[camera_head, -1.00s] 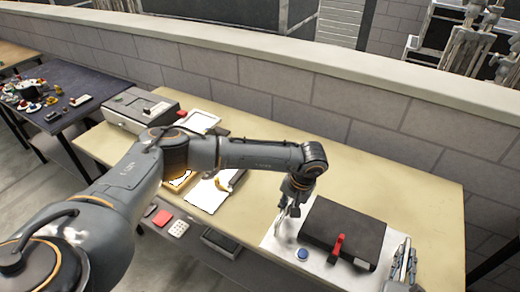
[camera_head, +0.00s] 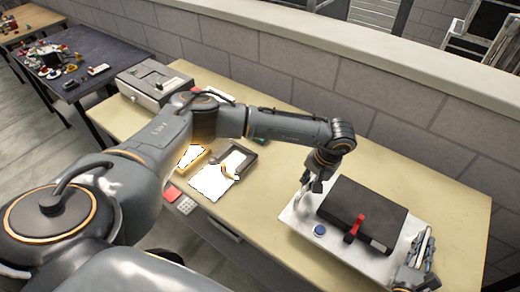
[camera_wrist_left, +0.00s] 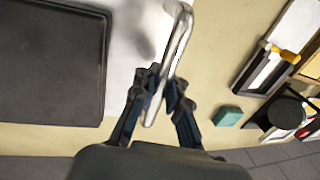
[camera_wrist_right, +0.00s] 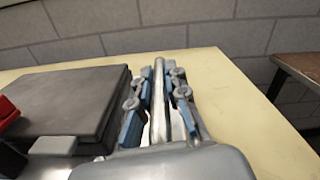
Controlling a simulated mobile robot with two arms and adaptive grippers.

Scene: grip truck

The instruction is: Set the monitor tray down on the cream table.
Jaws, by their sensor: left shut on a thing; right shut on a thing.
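The monitor tray (camera_head: 333,238) is a pale metal plate carrying a flat dark monitor box (camera_head: 365,210) with a red clamp (camera_head: 353,228) and a blue round knob (camera_head: 319,230). It is over the right part of the cream table (camera_head: 265,205); I cannot tell if it touches the top. My left gripper (camera_head: 308,187) is shut on the tray's left handle, a silver bar (camera_wrist_left: 178,40) in the left wrist view. My right gripper (camera_head: 415,262) is shut on the right handle, a metal bar (camera_wrist_right: 158,82) in the right wrist view.
Left on the table are a grey machine (camera_head: 153,84), a white sheet (camera_head: 210,182) and a dark-framed tray (camera_head: 238,160). A teal block (camera_wrist_left: 227,117) shows in the left wrist view. A brick wall (camera_head: 290,85) runs behind. A dark table (camera_head: 70,75) stands farther left.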

